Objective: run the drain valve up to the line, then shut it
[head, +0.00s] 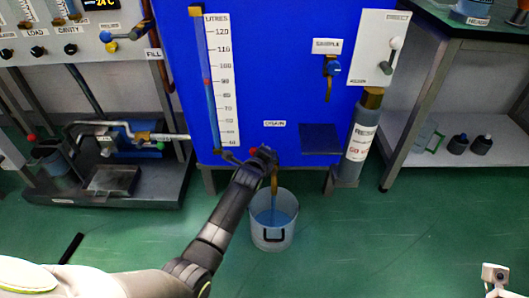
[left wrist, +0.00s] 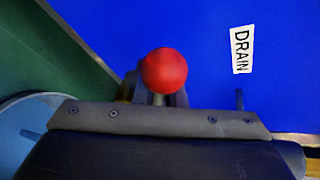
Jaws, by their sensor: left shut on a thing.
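The blue tank (head: 290,60) carries a DRAIN label (head: 274,124), which also shows in the left wrist view (left wrist: 242,50). The drain valve's red knob (left wrist: 164,70) sits between the jaws of my left gripper (head: 262,156), which is shut on the valve handle. The handle's exact angle is hidden by the gripper. A brownish drain spout (head: 274,180) points down over a bucket (head: 272,236) with bluish liquid inside. A sight tube (head: 212,105) stands beside the LITRES scale (head: 222,80), with a small red mark near the middle of the scale. The exact liquid level is too small to read.
A SAMPLE valve (head: 331,68) and a cylinder (head: 361,135) are on the right of the tank. A low platform with pipes (head: 135,190) stands at the left, a shelf bench (head: 465,130) at the right. Green floor is clear right of the bucket.

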